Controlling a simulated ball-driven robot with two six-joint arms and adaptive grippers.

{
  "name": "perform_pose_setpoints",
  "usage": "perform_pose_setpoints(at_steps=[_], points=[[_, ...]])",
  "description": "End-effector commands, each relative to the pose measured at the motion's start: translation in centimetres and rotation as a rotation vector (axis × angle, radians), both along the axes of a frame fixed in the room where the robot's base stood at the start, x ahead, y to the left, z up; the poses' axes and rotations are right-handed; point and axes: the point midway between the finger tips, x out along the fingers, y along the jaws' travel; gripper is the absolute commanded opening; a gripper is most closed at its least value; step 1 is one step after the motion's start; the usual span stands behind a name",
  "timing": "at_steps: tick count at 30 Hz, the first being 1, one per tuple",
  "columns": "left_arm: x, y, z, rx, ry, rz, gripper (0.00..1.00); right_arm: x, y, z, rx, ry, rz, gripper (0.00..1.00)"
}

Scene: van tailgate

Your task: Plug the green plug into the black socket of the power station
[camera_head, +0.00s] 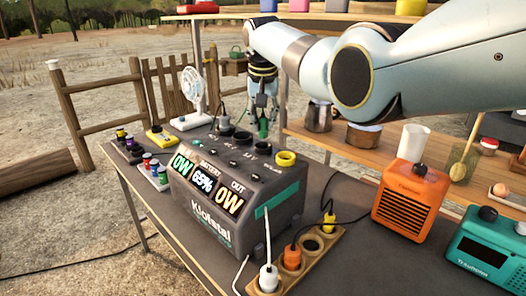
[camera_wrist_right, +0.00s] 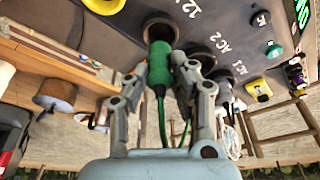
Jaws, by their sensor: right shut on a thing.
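The power station (camera_head: 240,185) stands on the table with several round black sockets and one yellow socket (camera_head: 285,158) on its top. My right gripper (camera_head: 262,100) points down behind its top and is shut on the green plug (camera_head: 263,128). In the right wrist view, the green plug (camera_wrist_right: 160,65) sits between the fingers of my right gripper (camera_wrist_right: 165,85), with its green cable trailing back. Its front end is at the mouth of a black socket (camera_wrist_right: 160,27) and overlaps its rim. I cannot tell how deep it sits. My left gripper is not in view.
An orange heater (camera_head: 408,190) and a teal radio (camera_head: 490,245) stand at the right. A wooden power strip (camera_head: 328,240) with several plugs lies in front of them. A white fan (camera_head: 193,90) stands behind the station. Small coloured pots (camera_head: 155,170) sit at the left.

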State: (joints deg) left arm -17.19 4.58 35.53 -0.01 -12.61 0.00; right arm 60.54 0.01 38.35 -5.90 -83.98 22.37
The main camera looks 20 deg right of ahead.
Motion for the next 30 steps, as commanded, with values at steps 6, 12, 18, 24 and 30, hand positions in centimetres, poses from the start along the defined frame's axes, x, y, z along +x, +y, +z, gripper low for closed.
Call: perform_pose_setpoints(at_steps=[6,12,18,24,30], points=[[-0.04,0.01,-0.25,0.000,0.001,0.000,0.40,0.00,0.02,-0.55,0.000,-0.001,0.000,0.00],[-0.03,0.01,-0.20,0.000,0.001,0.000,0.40,0.01,0.03,-0.50,0.000,-0.001,0.000,0.00],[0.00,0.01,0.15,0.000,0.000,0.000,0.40,0.02,0.02,-0.41,0.000,-0.001,0.000,0.00],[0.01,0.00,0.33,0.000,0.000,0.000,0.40,0.05,0.01,-0.46,0.001,-0.001,0.000,0.00],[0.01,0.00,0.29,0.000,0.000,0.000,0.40,0.04,0.01,-0.52,0.000,-0.001,0.000,0.00]])
